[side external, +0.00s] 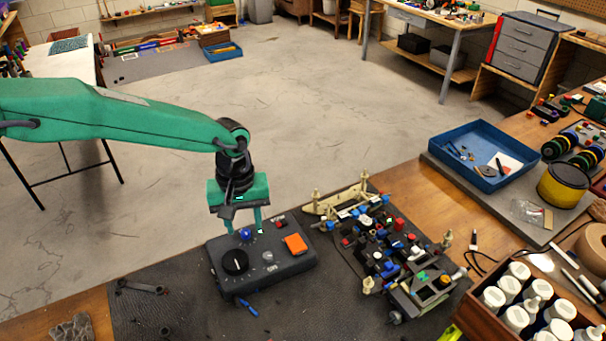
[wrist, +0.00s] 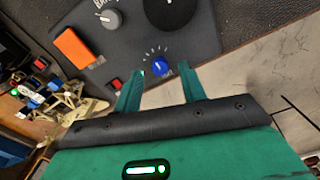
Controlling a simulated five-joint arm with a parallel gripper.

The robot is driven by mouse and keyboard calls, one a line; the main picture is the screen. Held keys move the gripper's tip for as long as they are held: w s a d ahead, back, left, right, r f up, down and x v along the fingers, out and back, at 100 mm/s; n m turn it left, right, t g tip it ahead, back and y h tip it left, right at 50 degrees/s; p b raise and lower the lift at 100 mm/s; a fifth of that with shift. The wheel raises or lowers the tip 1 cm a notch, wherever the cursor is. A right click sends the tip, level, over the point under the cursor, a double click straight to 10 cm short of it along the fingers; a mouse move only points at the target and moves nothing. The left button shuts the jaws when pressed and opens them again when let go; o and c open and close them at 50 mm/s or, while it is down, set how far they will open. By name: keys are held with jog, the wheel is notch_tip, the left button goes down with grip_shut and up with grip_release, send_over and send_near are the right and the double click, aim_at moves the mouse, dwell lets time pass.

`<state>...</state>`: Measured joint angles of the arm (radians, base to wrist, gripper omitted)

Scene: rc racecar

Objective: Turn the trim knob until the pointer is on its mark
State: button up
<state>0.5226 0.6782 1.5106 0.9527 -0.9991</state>
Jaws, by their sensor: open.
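The transmitter box (side external: 285,266) is a dark grey panel lying on the black mat. Its small blue trim knob (side external: 245,234) is near the far edge, and it also shows in the wrist view (wrist: 160,68) with a white pointer line and an arc of white tick marks around it. Which tick is the mark, I cannot tell. My gripper (side external: 243,232) is open above the box, and its green fingertips (wrist: 160,74) stand either side of the blue knob, apart from it in the wrist view. The height of the tips over the panel is unclear.
The box also carries a large black dial (side external: 235,262), an orange block (side external: 296,244), a grey knob (wrist: 110,19) and a red switch (wrist: 114,84). A partly built car chassis (side external: 385,245) stands to the right. A blue tray (side external: 470,178) is farther right.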

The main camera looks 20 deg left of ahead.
jog(key=shift+f, duration=0.85)
grip_shut()
jog(key=shift+m, duration=3.1)
grip_release()
